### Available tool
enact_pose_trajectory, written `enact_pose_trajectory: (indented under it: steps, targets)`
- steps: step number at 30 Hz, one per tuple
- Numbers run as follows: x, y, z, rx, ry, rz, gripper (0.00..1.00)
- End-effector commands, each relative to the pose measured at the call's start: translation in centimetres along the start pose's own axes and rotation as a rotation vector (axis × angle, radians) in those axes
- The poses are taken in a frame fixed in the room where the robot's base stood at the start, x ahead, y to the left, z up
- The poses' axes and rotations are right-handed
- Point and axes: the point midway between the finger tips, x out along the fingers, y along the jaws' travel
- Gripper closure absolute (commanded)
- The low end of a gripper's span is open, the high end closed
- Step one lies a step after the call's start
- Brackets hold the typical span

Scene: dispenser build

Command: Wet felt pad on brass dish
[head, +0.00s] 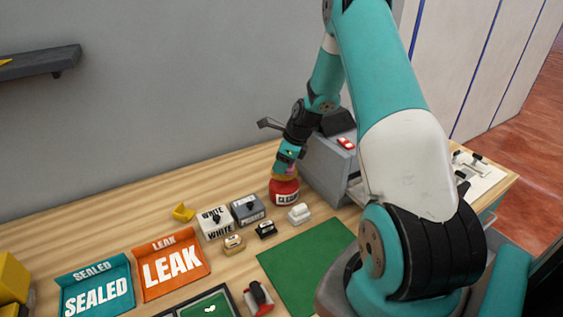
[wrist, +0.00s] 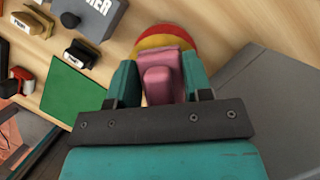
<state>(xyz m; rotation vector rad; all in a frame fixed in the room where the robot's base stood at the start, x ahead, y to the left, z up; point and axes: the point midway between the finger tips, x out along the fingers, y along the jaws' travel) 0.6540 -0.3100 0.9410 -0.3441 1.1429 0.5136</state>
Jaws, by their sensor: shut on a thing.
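My gripper (head: 287,170) points down over a red labelled pot (head: 285,192) on the wooden bench. In the wrist view, its two teal fingers are shut on a pink block (wrist: 160,78). The block looks like the handle of the pad; no felt underside shows. Just beyond the block is a round yellow-gold top, probably the brass dish (wrist: 162,40), with the pot's red rim (wrist: 165,29) around it. The block lies over this dish. I cannot tell whether it touches or presses the dish.
A grey cabinet (head: 328,166) stands close right of the pot. Small stamp-like blocks, including a white one (head: 299,213), stand in front and left. A green mat (head: 305,262), orange LEAK tray (head: 170,267) and teal SEALED tray (head: 97,293) lie nearer.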

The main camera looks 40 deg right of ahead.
Motion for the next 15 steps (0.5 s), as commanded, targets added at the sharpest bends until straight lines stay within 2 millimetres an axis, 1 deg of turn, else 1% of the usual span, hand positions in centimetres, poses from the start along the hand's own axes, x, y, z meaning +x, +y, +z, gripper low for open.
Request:
enact_pose_trajectory:
  steps: [15]
  targets:
    - [0.61, -0.01, -0.24, 0.000, 0.000, 0.000, 0.73]
